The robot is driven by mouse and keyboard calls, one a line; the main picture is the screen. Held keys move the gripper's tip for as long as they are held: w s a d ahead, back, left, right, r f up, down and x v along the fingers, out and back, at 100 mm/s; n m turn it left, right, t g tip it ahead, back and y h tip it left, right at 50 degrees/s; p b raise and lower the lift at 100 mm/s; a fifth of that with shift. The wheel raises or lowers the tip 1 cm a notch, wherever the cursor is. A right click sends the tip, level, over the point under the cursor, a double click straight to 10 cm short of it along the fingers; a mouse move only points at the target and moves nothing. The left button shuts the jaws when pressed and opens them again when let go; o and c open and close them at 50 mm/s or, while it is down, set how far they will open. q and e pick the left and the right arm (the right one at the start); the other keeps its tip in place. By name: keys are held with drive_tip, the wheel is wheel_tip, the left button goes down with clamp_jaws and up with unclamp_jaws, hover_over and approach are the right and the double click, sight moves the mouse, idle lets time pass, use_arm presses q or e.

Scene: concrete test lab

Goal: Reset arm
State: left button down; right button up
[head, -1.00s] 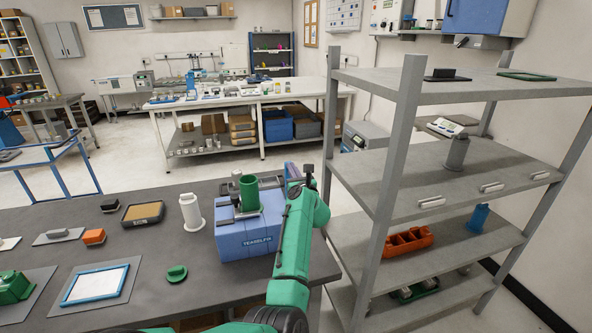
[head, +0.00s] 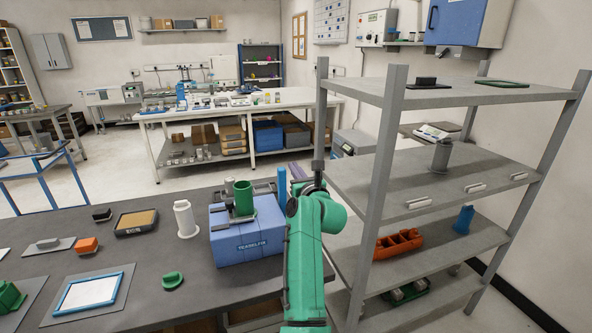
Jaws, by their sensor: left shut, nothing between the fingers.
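My left arm, green, reaches up from the bottom of the head view. My left gripper (head: 306,180) is beyond its wrist, at the right edge of the dark table (head: 150,250). It is mostly hidden by the wrist, is shut and holds nothing. It is just right of a blue box (head: 245,245) with a green cup (head: 243,197) on top, apart from it in the picture. My right gripper is not in view.
A grey shelf rack (head: 383,180) stands close on the right of my arm. A white spool (head: 185,220), a green piece (head: 172,281) and a blue-framed panel (head: 90,293) are on the table. A white bench (head: 240,110) is farther back.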

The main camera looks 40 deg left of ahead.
use_arm(q)
drive_tip(key=s+d+r+m+t+h, duration=0.1)
drive_tip(key=d+m+t+h, duration=0.55)
drive_tip(key=m, duration=0.65)
drive_tip(key=s+d+m+t+h, duration=0.1)
drive_tip(key=d+m+t+h, duration=0.5)
drive_tip(key=m, duration=0.8)
drive_tip(key=s+d+f+m+g+h, duration=0.4)
drive_tip(key=d+f+m+g, duration=0.1)
drive_tip(key=f+m, duration=0.35)
drive_tip(key=s+d+f+m+g+h, duration=0.4)
drive_tip(key=d+f+m+h, duration=0.1)
drive_tip(key=f+m, duration=0.35)
drive_tip(key=s+a+f+m+g+y, duration=0.25)
drive_tip(key=s+f+g, duration=0.35)
drive_tip(key=s, duration=0.4)
drive_tip(key=s+a+f+m+g+y, duration=0.1)
drive_tip(key=s+f+m+g+y, duration=0.25)
drive_tip(key=s+f, duration=0.5)
wheel_tip(320, 180, down, 20)
drive_tip(key=s+g, duration=0.2)
drive_tip(key=s, duration=0.1)
drive_tip(key=s+a+f+g, duration=0.1)
drive_tip(key=s+a+f, duration=0.2)
drive_tip(key=s+f, duration=1.3)
drive_tip(key=shift+s+a+f+n+g, duration=0.2)
drive_tip(key=shift+s+n+g, duration=0.1)
drive_tip(key=shift+s, duration=0.55)
